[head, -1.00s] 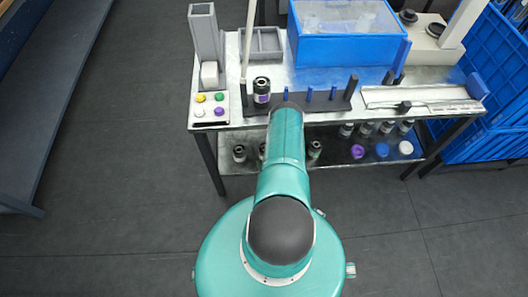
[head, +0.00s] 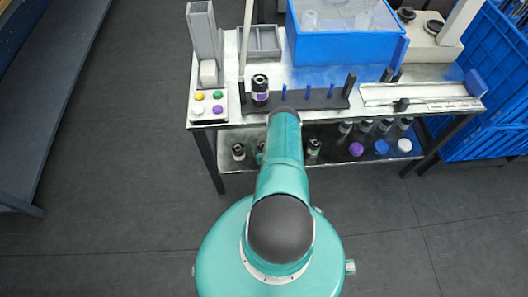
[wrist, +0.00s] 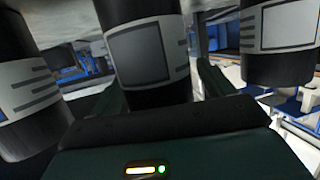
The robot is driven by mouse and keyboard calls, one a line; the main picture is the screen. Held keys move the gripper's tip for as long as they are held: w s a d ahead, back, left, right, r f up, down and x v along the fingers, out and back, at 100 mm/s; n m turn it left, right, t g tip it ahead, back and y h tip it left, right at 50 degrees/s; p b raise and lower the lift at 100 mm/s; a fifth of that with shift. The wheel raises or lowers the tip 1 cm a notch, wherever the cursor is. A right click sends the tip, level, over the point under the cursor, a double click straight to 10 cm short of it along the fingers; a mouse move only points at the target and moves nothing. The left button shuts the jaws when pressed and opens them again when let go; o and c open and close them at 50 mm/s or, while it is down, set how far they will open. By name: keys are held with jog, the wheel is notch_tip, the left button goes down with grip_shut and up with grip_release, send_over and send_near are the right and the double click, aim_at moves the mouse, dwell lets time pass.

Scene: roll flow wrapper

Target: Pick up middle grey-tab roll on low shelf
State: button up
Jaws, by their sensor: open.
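The middle roll (wrist: 143,52) is a dark cylinder with a white label and a grey square patch. In the wrist view it stands between the two fingers of my open gripper (wrist: 158,82); I cannot tell whether they touch it. A similar roll (wrist: 30,90) is to its left and another with a grey patch (wrist: 278,40) to its right. In the head view my arm hides the gripper and part of the low shelf (head: 330,158), where a roll (head: 238,151) stands left of the arm and another (head: 313,148) right of it.
The bench top (head: 225,130) lies above the low shelf. It carries a peg rack (head: 318,101) with one roll (head: 260,90), a button box (head: 209,108) and a blue bin (head: 340,47). Purple, blue and white round items (head: 381,147) are on the shelf at right.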

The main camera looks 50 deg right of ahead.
jog(key=c, duration=1.3)
jog(key=shift+r, duration=0.1)
